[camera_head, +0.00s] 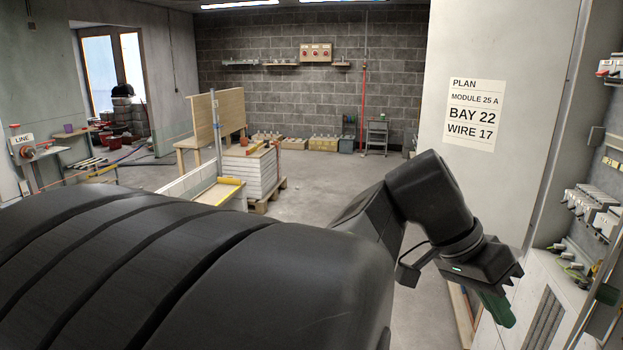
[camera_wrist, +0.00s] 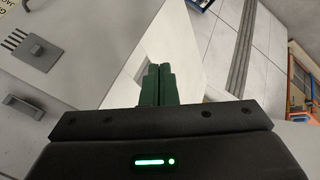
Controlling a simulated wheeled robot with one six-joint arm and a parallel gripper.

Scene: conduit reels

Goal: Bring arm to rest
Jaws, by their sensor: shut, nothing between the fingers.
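My gripper (camera_head: 497,308) is at the lower right of the head view, with my dark arm reaching out beside the white panel. Its green fingers point down and to the right. In the wrist view my gripper (camera_wrist: 158,70) shows its two green fingers side by side, pressed together with nothing between them. A green light glows on the gripper body. The fingers appear clear of the grey and white surfaces around them.
A white panel (camera_head: 497,190) with a plan sheet (camera_head: 474,114) reading BAY 22, WIRE 17 stands behind my arm. Shelves with electrical parts (camera_head: 594,205) line the right edge. A pallet stack (camera_head: 250,172) stands mid-room. The grey floor (camera_head: 330,185) between is open.

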